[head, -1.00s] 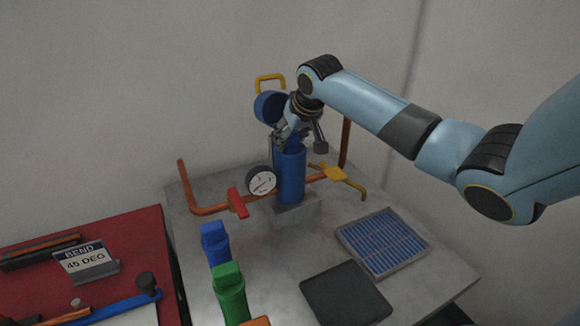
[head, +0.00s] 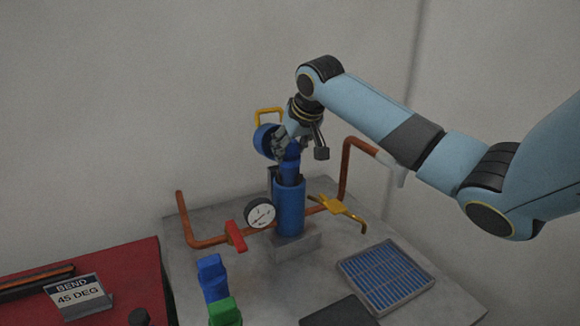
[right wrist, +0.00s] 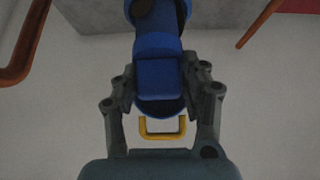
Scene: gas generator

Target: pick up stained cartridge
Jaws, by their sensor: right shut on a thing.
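My right gripper (head: 286,143) is above the blue cylindrical housing (head: 289,210) in the head view. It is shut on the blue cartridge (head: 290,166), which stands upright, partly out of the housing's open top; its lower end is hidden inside. In the right wrist view, the two fingers of the gripper (right wrist: 162,76) grip the cartridge's blue top block (right wrist: 157,80) from both sides. A dark brown patch (right wrist: 145,8) shows at that view's upper edge. The housing's blue lid (head: 264,140) is swung open behind the gripper. My left gripper is not in view.
A yellow handle (head: 269,113) rises behind the lid. A gauge (head: 260,213), red valve (head: 235,236), yellow valve (head: 342,207) and copper pipe (head: 345,165) surround the housing. Blue (head: 212,276) and green (head: 225,312) objects and a blue-slatted panel (head: 387,275) lie nearer.

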